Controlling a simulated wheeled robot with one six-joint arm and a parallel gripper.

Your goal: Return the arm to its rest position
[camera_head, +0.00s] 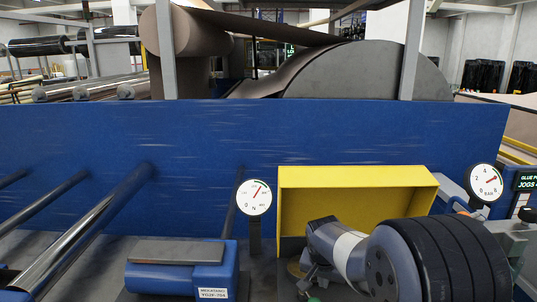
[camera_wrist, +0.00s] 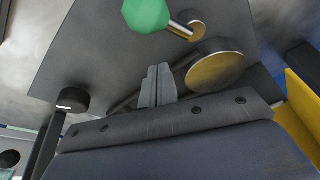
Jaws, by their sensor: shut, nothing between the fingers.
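My gripper (camera_wrist: 158,70) shows in the wrist view with its two grey fingers together and nothing between them. Beyond the fingertips are a green knob (camera_wrist: 146,14) on a short metal stem and a round brass-coloured disc (camera_wrist: 214,68). I cannot tell how far the fingers are from them. In the head view my arm reaches in at the lower right, in front of a yellow open-fronted box (camera_head: 355,177). The fingertips are hard to make out there, as the arm and the picture's lower edge hide much of that area.
A blue panel (camera_head: 200,130) spans the machine behind the box. A second gauge (camera_head: 485,181) stands at the right. Metal rollers (camera_head: 85,235) slope across the left.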

